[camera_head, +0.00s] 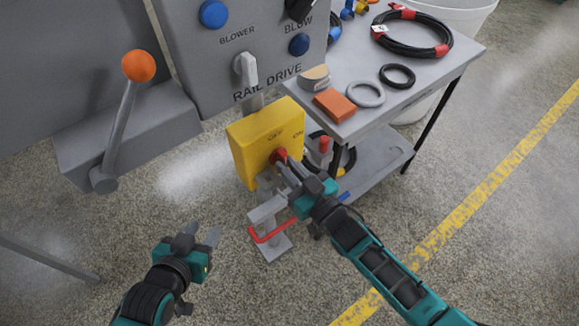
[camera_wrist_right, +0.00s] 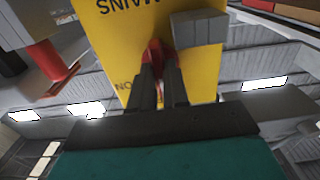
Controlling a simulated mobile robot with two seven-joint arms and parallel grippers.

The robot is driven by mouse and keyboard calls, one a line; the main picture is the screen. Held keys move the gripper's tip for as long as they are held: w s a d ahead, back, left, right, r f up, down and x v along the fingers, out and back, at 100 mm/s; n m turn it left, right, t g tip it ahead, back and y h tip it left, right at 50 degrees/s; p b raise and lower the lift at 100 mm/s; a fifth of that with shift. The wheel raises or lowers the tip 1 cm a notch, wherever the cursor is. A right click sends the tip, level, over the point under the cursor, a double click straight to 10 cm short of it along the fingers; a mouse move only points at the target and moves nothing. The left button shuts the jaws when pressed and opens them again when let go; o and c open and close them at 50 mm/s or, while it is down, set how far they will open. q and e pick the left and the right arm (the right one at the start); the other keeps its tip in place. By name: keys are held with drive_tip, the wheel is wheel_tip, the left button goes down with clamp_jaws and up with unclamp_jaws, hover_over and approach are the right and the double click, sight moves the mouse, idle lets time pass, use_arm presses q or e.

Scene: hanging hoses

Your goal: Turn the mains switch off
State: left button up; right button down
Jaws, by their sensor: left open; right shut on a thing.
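The yellow mains switch box (camera_head: 252,150) stands below the grey panel, with OFF and ON lettered on its face. Its red handle (camera_head: 277,154) is on the front. My right gripper (camera_head: 286,167) is shut on the red handle. In the right wrist view, the red handle (camera_wrist_right: 155,52) sits between the finger ends, in front of the yellow face with MAINS and ON upside down. The fingers hide part of the handle, so I cannot tell its exact setting. My left gripper (camera_head: 203,238) is open and empty above the floor, left of the box and apart from it.
An orange-knobbed lever (camera_head: 138,66) stands at left. The grey panel (camera_head: 190,55) carries blue buttons and a rail drive switch (camera_head: 246,68). A table (camera_head: 455,45) with hoses, rings and an orange block (camera_head: 334,105) stands right. A grey stand with a red bar (camera_head: 270,236) is below the box.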

idle(0.3)
drive_tip(key=c, duration=1.1)
unclamp_jaws()
drive_tip(key=v, duration=1.3)
drive_tip(key=shift+p, duration=0.3)
drive_tip(key=s+d+f+m+g+h, duration=0.1)
drive_tip(key=d+h, duration=0.2)
drive_tip(key=s+d+f+m+g+h, duration=0.1)
drive_tip(key=d+m+h, duration=0.1)
drive_tip(key=d, duration=0.1)
drive_tip(key=d+f+m+g+h, duration=0.1)
drive_tip(key=d+h, duration=0.2)
drive_tip(key=shift+s+d+f+m+g+h, duration=0.25)
drive_tip(key=shift+s+d+m+g+h, duration=0.05)
drive_tip(key=shift+s+d+g, duration=0.1)
